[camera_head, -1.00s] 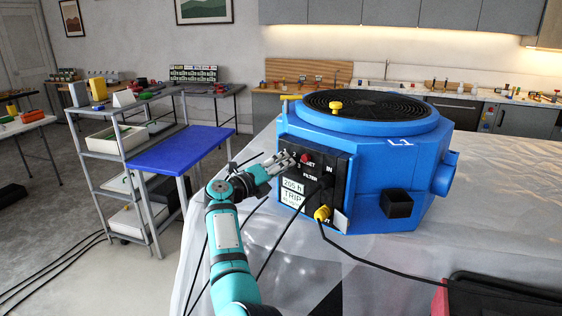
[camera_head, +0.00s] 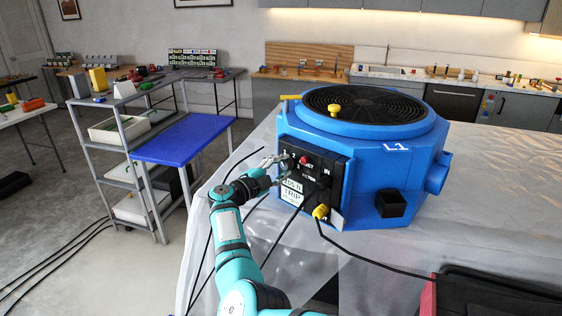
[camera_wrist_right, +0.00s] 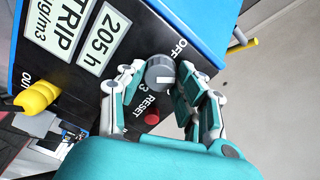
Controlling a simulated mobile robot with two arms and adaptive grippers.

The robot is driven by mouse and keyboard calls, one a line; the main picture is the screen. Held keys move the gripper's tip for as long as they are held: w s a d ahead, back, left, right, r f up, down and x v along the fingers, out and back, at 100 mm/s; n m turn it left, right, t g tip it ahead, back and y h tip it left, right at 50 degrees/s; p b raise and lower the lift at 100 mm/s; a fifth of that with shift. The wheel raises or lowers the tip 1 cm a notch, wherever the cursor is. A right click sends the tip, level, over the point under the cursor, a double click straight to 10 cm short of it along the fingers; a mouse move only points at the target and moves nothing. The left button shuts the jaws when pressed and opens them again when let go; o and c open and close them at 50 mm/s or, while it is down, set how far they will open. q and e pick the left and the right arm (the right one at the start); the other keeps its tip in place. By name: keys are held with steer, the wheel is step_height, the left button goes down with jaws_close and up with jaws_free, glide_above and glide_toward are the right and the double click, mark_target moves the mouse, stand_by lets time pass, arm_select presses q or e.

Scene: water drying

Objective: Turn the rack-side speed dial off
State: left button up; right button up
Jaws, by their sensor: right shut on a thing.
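A blue machine marked L1 (camera_head: 408,170) stands on the sheeted table, its black control panel (camera_head: 325,170) facing the shelf side. In the right wrist view the grey speed dial (camera_wrist_right: 160,72) sits near the panel edge with a white mark on it. The OFF label is beside it; I cannot tell which position the mark points to. My right gripper (camera_head: 281,161) has its fingers closed around the dial, one on each side, as the wrist view also shows (camera_wrist_right: 158,84). The fingers hide the dial in the head view. My left gripper is not in view.
The red reset button (camera_wrist_right: 151,117) is close beside the fingers. A yellow plug (camera_head: 321,212) with a black cable is lower on the panel. Cables hang below my right arm. A grey shelf rack (camera_head: 110,160) and blue-topped table (camera_head: 183,138) stand left.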

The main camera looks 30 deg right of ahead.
steer(key=n+p, duration=0.3)
steer(key=n, duration=0.2)
steer(key=shift+r+n, duration=0.1)
steer(key=shift+n, duration=0.2)
steer(key=n+p, duration=0.2)
steer(key=n, duration=0.2)
steer(key=shift+n, duration=0.4)
steer(key=shift+f, duration=0.2)
steer(key=o, duration=1.1)
steer(key=shift+o, duration=0.2)
